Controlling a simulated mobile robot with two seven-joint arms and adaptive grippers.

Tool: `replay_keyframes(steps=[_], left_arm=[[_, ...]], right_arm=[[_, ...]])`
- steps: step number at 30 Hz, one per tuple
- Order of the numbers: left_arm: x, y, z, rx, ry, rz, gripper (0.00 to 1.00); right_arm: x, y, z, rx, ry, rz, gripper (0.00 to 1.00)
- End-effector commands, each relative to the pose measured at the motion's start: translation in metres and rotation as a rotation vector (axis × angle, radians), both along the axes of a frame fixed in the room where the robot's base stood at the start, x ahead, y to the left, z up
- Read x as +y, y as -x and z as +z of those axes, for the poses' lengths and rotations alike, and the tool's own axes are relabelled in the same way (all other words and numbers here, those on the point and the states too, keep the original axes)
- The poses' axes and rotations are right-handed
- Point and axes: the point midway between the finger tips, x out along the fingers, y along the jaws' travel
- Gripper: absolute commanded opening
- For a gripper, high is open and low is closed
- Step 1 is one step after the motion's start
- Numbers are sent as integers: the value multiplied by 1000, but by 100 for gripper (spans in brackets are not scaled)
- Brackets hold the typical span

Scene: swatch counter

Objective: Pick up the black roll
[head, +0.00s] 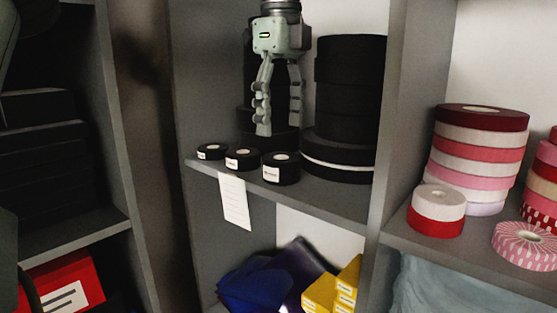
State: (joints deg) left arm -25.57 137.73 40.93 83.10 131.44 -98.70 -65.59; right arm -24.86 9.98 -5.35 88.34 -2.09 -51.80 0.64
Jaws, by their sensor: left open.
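Three small black rolls stand in a row along the shelf's front edge: a left one (211,152), a middle one (242,160) and a larger right one (281,170), each with a white label. Larger black rolls are stacked behind, with a tall stack (349,90) to the right and another (247,120) partly hidden behind the gripper. My left gripper (281,131) points down, open and empty, its fingertips above the right small roll in the picture. I cannot tell the depth between them. My right gripper is not in view.
A grey upright panel (408,110) divides this shelf from one with stacked pink, white and red rolls (478,155). A paper tag (235,202) hangs from the shelf edge. Blue items (258,283) and yellow boxes (335,290) lie below. Black boxes (45,145) fill the left shelf.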

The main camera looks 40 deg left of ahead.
Motion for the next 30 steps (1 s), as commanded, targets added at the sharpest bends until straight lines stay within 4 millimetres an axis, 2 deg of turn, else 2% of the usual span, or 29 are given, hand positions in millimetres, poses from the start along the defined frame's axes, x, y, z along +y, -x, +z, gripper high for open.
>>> replay_keyframes(steps=[10, 19, 28, 30], left_arm=[[0, 0, -32, 2, 0, 0, 70], [-1, 0, -73, 1, 0, 1, 70], [-1, 0, -78, -1, 0, 2, 70], [-1, 0, -78, -1, 0, 2, 61]], right_arm=[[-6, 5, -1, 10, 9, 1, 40], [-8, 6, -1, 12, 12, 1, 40], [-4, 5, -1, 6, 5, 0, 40], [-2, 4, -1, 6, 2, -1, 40]])
